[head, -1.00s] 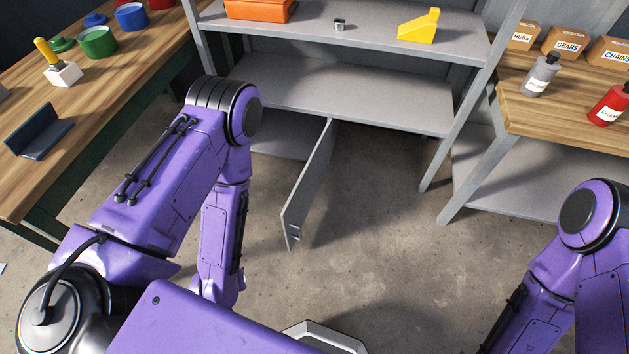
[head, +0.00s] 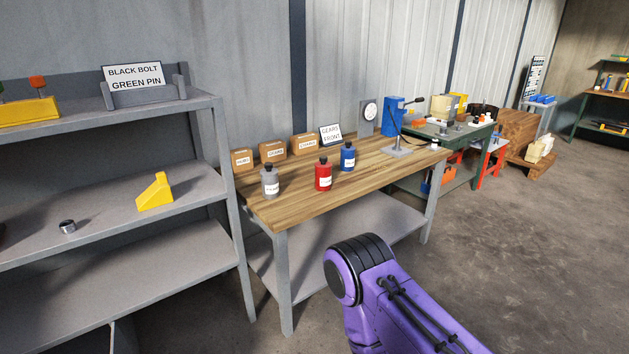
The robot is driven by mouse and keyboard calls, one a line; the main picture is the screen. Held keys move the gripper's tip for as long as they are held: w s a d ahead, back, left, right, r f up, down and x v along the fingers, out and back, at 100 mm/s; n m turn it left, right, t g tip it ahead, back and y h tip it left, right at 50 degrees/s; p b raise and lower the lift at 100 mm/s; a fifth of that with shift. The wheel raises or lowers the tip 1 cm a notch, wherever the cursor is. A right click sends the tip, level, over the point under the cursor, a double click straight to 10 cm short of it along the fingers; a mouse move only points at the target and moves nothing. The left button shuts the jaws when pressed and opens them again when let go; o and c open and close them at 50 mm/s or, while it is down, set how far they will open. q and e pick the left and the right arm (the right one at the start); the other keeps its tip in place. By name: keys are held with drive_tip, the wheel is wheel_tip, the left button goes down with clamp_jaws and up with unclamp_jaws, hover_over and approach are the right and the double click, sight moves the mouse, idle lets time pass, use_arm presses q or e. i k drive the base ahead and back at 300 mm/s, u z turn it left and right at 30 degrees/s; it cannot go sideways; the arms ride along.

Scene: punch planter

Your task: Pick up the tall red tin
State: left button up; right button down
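I see no thing that is clearly a tall red tin. A red bottle (head: 323,174) with a black cap and white label stands upright on the wooden workbench (head: 370,173), between a grey bottle (head: 270,181) and a blue bottle (head: 348,157). A purple arm of mine rises at the lower middle, in front of the bench. Neither gripper shows in the head view.
A grey shelf unit (head: 95,242) at left holds a yellow wedge-shaped block (head: 155,192) and a small metal ring (head: 67,227). Small cardboard boxes (head: 273,150) line the bench's back. Open concrete floor (head: 500,250) lies at right.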

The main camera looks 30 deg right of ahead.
sight(324, 176)
drive_tip(key=z, duration=1.35)
drive_tip(key=i, duration=1.9)
drive_tip(key=u, duration=1.4)
